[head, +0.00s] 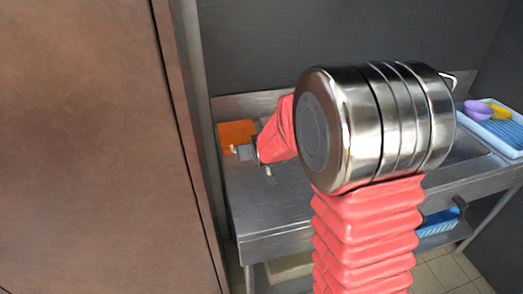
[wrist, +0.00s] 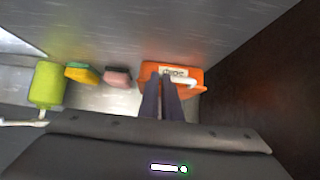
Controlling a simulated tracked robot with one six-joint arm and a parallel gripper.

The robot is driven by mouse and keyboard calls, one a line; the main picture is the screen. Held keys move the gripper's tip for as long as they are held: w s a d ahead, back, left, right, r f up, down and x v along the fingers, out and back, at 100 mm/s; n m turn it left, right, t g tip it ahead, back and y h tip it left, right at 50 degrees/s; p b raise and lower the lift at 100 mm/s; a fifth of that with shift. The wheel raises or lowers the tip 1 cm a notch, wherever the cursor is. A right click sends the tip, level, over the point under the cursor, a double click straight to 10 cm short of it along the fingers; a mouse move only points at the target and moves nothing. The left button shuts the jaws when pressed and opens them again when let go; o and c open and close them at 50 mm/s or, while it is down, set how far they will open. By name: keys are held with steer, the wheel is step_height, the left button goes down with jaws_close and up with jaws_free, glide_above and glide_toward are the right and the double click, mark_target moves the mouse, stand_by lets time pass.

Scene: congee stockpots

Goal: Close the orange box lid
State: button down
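The orange box (head: 237,133) stands at the left end of the steel counter, against the back wall. It also shows in the wrist view (wrist: 191,73) with a white label and a white curved piece on it. How far its lid stands open is hard to tell. My gripper (wrist: 161,78) reaches toward the box, its two dark fingers close together with nothing seen between them. The fingertips overlap the box's front in the wrist view; contact cannot be made out. In the head view my gripper (head: 244,152) is just in front of the box, partly blending with it.
In the wrist view a pink sponge (wrist: 118,76), a yellow-green sponge (wrist: 82,73) and a green bottle (wrist: 46,84) stand left of the box. A brown panel (head: 80,140) is close on the left. A blue tray (head: 504,133) is at right.

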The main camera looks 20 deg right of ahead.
steer(key=d+v, duration=0.1)
steer(key=v, duration=1.2)
steer(key=shift+s+a, duration=0.4)
steer(key=shift+a, duration=0.05)
steer(key=s+d+f+g, duration=0.1)
steer(key=s+f+g, duration=0.35)
steer(key=s, duration=0.65)
steer(key=s+a+r, duration=0.3)
steer(key=s+r, duration=0.1)
steer(key=s, duration=0.2)
steer(key=s+a+r+n+y, duration=0.1)
steer(key=s+a+r, duration=0.1)
steer(key=s+r, duration=0.2)
steer(key=s, duration=0.3)
steer(key=shift+a, duration=0.4)
steer(key=shift+s, duration=0.15)
